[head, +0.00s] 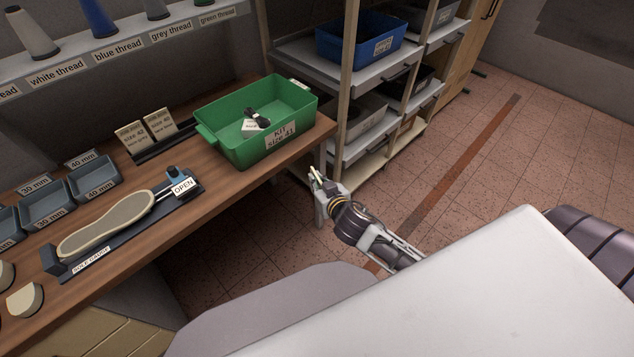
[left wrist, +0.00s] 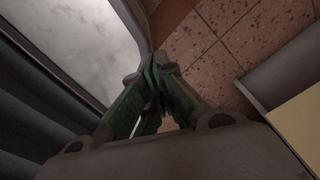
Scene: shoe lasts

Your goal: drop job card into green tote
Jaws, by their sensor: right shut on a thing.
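The green tote (head: 222,150) stands on the far right end of the wooden bench, open at the top, labelled "KIT size 41". A small dark thing with a white tag (head: 252,123) lies in it. My right gripper (head: 316,175) is out past the bench end, to the right of and nearer than the tote. It is shut on a thin pale piece (head: 314,171), seen nearly edge-on, perhaps a job card; its print cannot be read. Two job cards (head: 130,138) stand in a dark holder left of the tote. In the left wrist view my left gripper (left wrist: 157,65) is shut and looks empty.
A shelf rack (head: 347,60) with a blue bin (head: 360,38) rises behind the tote. The tiled floor at right is clear.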

